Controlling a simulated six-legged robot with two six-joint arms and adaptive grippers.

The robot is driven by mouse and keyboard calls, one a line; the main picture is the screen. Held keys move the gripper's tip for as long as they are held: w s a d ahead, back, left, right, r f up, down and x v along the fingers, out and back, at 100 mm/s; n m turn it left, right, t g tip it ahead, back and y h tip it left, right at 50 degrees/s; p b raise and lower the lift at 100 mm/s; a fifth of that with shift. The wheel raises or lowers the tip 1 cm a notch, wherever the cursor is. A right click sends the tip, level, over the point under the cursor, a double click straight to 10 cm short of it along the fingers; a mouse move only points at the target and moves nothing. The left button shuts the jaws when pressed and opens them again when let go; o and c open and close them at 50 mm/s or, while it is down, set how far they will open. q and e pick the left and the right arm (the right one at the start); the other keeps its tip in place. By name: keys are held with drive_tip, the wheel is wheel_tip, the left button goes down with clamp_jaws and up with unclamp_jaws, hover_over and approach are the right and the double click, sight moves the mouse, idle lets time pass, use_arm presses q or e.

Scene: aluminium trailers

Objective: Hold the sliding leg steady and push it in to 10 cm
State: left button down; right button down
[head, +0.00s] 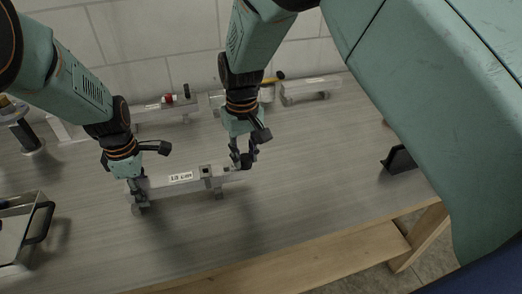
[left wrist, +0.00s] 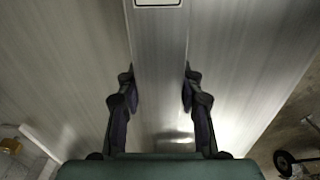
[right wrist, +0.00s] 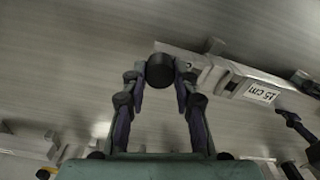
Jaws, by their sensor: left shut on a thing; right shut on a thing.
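An aluminium outer beam (head: 165,181) with a white label in cm (head: 181,177) lies along the bench on small feet. The sliding leg (head: 231,170) sticks out of its right end and ends in a round black cap (right wrist: 160,70). My left gripper (head: 136,187) is shut on the beam near its left end; in the left wrist view its fingers (left wrist: 159,90) flank the beam's sides. My right gripper (head: 245,160) is shut on the black cap, its fingers on both sides of it. The fingers partly hide the cap in the head view.
Other aluminium assemblies stand along the back, one with a red knob (head: 167,98) and one at the right (head: 310,88). A metal tray with a black handle (head: 40,222) is at the left. A black block (head: 400,160) lies at the right. The bench front is clear.

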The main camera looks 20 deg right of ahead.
drive_tip(key=shift+a, duration=1.05)
drive_tip(key=shift+d, duration=0.1)
drive_tip(key=c, duration=1)
unclamp_jaws()
drive_tip(key=shift+r, duration=3.75)
